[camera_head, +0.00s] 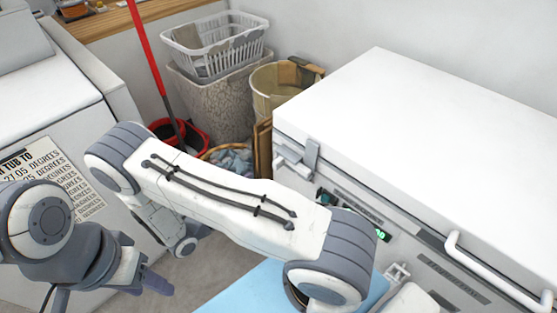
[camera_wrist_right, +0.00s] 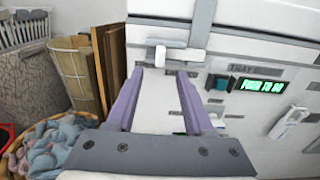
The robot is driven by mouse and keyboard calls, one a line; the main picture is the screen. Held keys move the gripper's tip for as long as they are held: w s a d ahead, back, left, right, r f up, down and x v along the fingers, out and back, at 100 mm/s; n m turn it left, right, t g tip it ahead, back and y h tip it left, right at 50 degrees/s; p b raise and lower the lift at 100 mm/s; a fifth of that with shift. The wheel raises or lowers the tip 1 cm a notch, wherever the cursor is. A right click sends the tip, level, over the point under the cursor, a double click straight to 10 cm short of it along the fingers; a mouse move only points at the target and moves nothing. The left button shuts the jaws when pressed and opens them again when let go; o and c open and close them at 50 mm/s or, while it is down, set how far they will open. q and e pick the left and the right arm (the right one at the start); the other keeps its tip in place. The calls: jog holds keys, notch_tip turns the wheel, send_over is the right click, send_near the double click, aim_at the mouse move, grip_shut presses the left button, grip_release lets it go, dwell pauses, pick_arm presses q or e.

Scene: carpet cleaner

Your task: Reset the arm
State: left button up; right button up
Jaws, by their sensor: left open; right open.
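My left gripper (camera_head: 150,280) is at the lower left of the head view, with purple fingers, open and with nothing seen between them. A long white and grey arm link of mine crosses the middle of the head view. My right gripper (camera_wrist_right: 161,74) shows in the right wrist view, with its two purple fingers apart and empty. It faces the front of a big white machine (camera_head: 440,110), which also shows in the right wrist view (camera_wrist_right: 265,60). A pale latch (camera_wrist_right: 168,54) appears beyond the fingertips; I cannot tell whether they touch it.
The machine has a lit green display (camera_wrist_right: 262,85) and a white bar handle (camera_head: 490,270). A laundry basket (camera_head: 213,45) sits on a speckled bin (camera_head: 215,100). A red mop (camera_head: 148,50) stands beside them. A white appliance (camera_head: 50,110) is at left, a blue mat (camera_head: 240,293) below.

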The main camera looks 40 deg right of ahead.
jog(key=shift+a, duration=0.25)
jog(key=shift+r, duration=0.1)
dwell(0.3)
jog(key=s+a+r+m+g+y, duration=0.3)
jog(key=s+a+r+m+y, duration=0.9)
jog(key=s+a+r+y, duration=0.6)
notch_tip(320, 180, up, 12)
jog(key=p, duration=1.2)
jog(key=shift+w+a+f+m+y, duration=0.15)
jog(key=shift+a+f+m+y, duration=0.15)
jog(key=shift+a+y, duration=0.1)
dwell(1.8)
